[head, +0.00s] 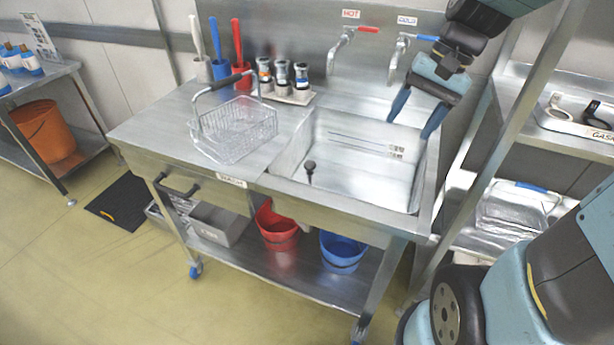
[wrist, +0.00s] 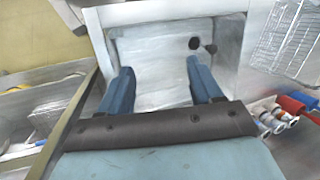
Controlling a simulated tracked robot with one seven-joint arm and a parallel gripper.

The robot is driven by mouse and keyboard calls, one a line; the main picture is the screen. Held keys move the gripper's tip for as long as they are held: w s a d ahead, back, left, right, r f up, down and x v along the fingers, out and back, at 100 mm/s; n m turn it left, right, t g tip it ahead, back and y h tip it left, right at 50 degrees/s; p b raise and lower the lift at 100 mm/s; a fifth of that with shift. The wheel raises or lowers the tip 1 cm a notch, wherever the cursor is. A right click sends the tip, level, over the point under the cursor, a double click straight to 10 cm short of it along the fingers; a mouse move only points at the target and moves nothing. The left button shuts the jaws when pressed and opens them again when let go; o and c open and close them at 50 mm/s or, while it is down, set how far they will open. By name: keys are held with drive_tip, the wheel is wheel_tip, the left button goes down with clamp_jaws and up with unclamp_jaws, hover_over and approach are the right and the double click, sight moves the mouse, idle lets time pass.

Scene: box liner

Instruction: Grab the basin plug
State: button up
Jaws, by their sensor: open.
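The basin plug (head: 310,167) is a small dark knob with a stem. It stands upright at the left side of the metal basin (head: 350,185) in the head view. In the wrist view the plug (wrist: 196,43) is a dark round shape near the far right corner of the basin, with a second dark spot beside it. My gripper (head: 412,128) is open and empty, with two blue fingers pointing down over the right back part of the basin. In the wrist view the gripper (wrist: 158,75) has its fingers apart, with the plug beyond the right fingertip.
A wire basket (head: 235,130) stands on the counter left of the basin. The red-handled HOT tap (head: 345,40) and the COLD tap (head: 402,50) project from the back wall. A rack post (head: 520,110) rises close to the right. The basin interior otherwise looks mostly clear.

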drive_tip(key=w+a+f+m+g+y, duration=0.4)
drive_tip(key=w+a+f+g+y, duration=0.2)
drive_tip(key=w+a+f, duration=0.4)
drive_tip(key=m+y, duration=0.6)
drive_tip(key=y, duration=0.1)
approach(313, 162)
drive_tip(key=shift+g, duration=0.4)
drive_tip(key=a, duration=0.3)
drive_tip(key=s+a, duration=0.1)
drive_tip(key=a, duration=0.1)
drive_tip(key=shift+a+f, duration=0.1)
drive_tip(key=shift+f, duration=0.25)
drive_tip(key=shift+s+a, duration=0.25)
drive_tip(key=shift+a, duration=0.35)
drive_tip(key=shift+s+f+x, duration=0.1)
drive_tip(key=shift+s+x, duration=0.05)
drive_tip(key=shift+x, duration=1.4)
drive_tip(key=shift+s+f+x, duration=0.15)
drive_tip(key=shift+s+x, duration=0.05)
drive_tip(key=shift+x, duration=1.3)
drive_tip(key=shift+d, duration=0.15)
drive_tip(key=shift+c, duration=0.5)
clamp_jaws()
